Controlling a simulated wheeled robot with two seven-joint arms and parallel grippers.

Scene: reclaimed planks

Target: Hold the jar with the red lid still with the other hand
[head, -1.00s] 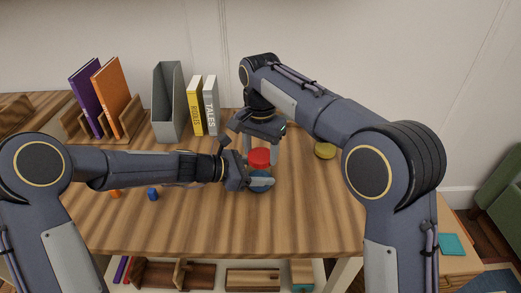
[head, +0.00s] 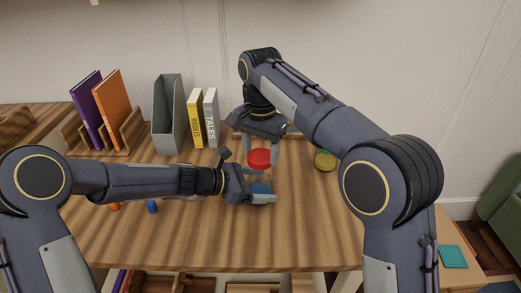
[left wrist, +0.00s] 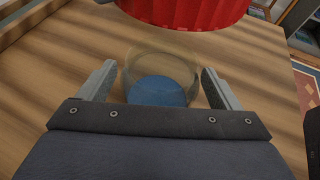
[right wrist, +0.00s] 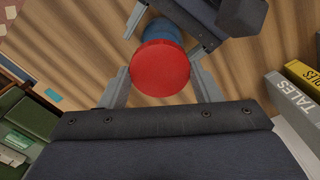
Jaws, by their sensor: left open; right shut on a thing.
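The jar (head: 261,188) is clear glass with blue contents and stands on the table, partly hidden by my left gripper (head: 262,194) in the head view. In the left wrist view the jar (left wrist: 160,92) is between my open left fingers, with small gaps at both sides. The red lid (head: 259,158) is off the jar and above it, held between the fingers of my right gripper (head: 261,161). The right wrist view shows the lid (right wrist: 160,68) between the fingers, with the blue of the jar partly visible beyond it.
A yellow-lidded jar (head: 324,160) stands to the right. A grey file holder (head: 168,115), yellow and grey books (head: 203,118) and a wooden book rack (head: 122,133) stand at the back. Small orange (head: 114,206) and blue (head: 152,207) items lie left. The front middle is clear.

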